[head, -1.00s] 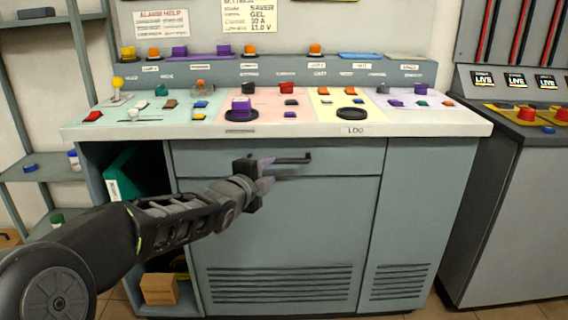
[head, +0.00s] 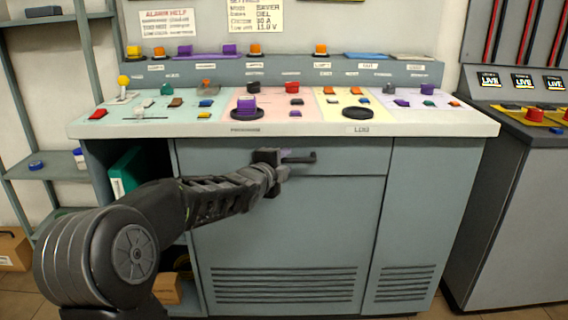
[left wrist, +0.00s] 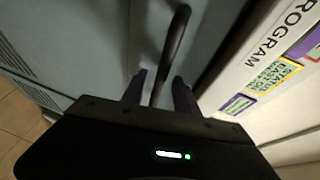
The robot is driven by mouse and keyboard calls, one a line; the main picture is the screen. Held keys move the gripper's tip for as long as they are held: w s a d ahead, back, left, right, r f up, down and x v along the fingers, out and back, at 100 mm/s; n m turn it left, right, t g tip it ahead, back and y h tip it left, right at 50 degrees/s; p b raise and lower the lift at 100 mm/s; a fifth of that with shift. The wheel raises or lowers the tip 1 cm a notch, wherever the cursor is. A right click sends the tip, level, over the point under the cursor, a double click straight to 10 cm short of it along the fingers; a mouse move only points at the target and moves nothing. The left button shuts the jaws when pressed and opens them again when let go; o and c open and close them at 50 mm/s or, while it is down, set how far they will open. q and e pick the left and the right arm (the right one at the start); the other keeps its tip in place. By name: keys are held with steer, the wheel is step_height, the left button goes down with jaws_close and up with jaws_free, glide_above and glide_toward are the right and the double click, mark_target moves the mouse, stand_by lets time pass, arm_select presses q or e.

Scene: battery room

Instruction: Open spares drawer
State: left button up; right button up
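The spares drawer (head: 345,163) is a wide grey front under the console's white worktop, and it looks shut. Its dark bar handle (head: 305,158) runs across the front. My left gripper (head: 285,156) is at the left part of this handle, with its fingers partly hidden by its own body. In the left wrist view the two purple fingertips of my left gripper (left wrist: 159,88) stand apart, with the handle (left wrist: 172,50) running between them. A gap shows beside the bar, so the fingers do not look closed on it. My right gripper is not in view.
The white worktop (head: 225,129) with several coloured switches juts out above the drawer. A vented grey panel (head: 290,230) lies below. An open bay with a green binder (head: 128,170) is at the left. Shelves (head: 50,168) stand farther left, and another console (head: 505,210) stands right.

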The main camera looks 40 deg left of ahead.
arm_select(q)
jaws_close()
stand_by(0.3)
stand_by(1.1)
